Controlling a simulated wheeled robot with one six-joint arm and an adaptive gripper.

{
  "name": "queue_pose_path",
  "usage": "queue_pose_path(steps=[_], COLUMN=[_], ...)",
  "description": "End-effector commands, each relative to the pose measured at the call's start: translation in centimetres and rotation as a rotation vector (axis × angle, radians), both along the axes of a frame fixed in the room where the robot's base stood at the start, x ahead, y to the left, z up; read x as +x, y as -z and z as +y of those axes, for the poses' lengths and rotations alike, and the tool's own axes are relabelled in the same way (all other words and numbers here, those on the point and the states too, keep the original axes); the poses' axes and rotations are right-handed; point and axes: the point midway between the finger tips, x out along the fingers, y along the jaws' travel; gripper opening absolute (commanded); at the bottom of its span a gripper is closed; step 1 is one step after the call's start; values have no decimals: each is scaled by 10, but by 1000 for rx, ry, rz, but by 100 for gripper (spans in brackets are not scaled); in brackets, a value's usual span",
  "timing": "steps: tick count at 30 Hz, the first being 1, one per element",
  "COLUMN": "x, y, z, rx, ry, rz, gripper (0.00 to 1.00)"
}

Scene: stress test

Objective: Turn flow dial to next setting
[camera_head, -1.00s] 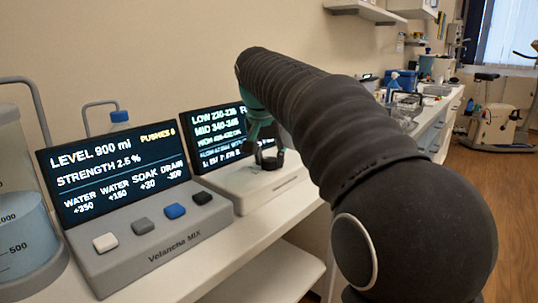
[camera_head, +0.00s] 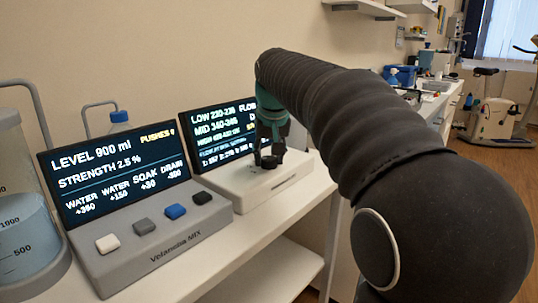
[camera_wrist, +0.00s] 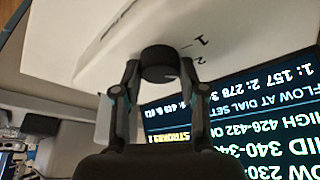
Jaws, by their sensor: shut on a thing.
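The flow dial is a short black round knob (camera_wrist: 159,64) on top of the white console (camera_wrist: 120,48), beside printed marks 1 and 2. It also shows as a dark knob (camera_head: 269,162) in the head view, partly hidden by my fingers. My gripper (camera_wrist: 160,76) is shut on the dial, with one finger on each side of it. In the head view my gripper (camera_head: 268,157) points down at the console. The console's screen (camera_head: 220,133) shows LOW, MID and HIGH ranges and flow values. It is upside down in the wrist view, with a yellow STROKES line.
Left of the dial console stands a grey mixing unit (camera_head: 165,258) with several coloured buttons and a screen reading LEVEL 900 ml. A clear tank (camera_head: 22,235) stands at far left. My arm covers the counter to the right.

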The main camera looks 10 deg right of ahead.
Motion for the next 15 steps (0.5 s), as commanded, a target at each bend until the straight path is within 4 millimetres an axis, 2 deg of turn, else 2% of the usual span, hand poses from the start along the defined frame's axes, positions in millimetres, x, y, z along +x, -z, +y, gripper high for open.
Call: queue_pose_path(steps=[6,7,9,10,15], x=[0,0,0,0,0], y=[1,1,1,1,1], z=[0,0,0,0,0], rx=[0,0,0,0,0], ry=[1,1,1,1,1], rz=[3,3,3,3,2], gripper=[7,44,62,67,67])
